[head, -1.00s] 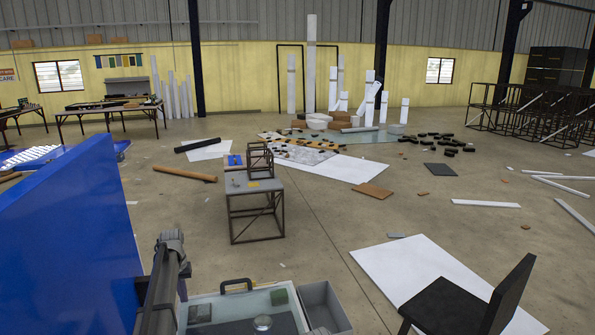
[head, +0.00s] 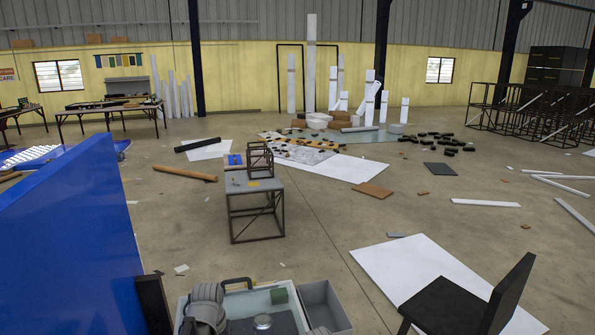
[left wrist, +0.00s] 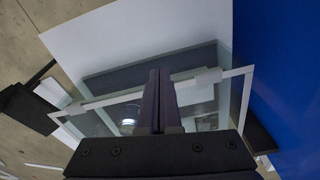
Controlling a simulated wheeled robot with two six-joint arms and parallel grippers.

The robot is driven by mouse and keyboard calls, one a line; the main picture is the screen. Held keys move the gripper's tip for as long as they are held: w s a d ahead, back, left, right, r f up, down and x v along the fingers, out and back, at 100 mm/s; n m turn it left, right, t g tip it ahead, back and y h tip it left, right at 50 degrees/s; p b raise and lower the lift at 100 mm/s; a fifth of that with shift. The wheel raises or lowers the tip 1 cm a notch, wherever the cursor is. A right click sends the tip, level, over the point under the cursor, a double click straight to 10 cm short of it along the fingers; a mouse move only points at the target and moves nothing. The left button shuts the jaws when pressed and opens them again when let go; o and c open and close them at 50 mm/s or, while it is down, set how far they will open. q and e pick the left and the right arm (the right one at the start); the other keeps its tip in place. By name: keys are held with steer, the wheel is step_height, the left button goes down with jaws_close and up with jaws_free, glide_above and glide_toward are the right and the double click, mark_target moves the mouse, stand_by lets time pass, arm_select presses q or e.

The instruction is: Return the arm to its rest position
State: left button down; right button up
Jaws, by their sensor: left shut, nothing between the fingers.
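My left gripper (left wrist: 160,90) is shut, its two dark fingers together and empty in the left wrist view. Beyond it lies a pale-framed box with a clear surface (left wrist: 222,72), and a round glassy disc shows beside the fingers (left wrist: 128,122). In the head view, my left arm's grey joint stands at the bottom, in front of the open box (head: 254,288). The joint hides the box's left part. My left fingers are not clear in the head view. My right gripper is not in view.
A tall blue panel (head: 65,240) stands close on the left. A grey bin (head: 327,305) adjoins the box on the right. A black chair (head: 475,300) stands at lower right by a white sheet (head: 415,262). A metal-framed stand (head: 255,208) is ahead, with open floor around it.

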arm_select(q)
steer(key=s+d, duration=0.3)
steer(key=s, duration=0.5)
steer(key=s+d+f+m+y+b, duration=0.1)
steer(key=s+d+f+m+b, duration=0.3)
steer(key=d+f+b, duration=0.6)
steer(key=shift+s+d+m+g, duration=0.35)
steer(key=shift+s+d, duration=0.55)
steer(key=shift+s, duration=0.3)
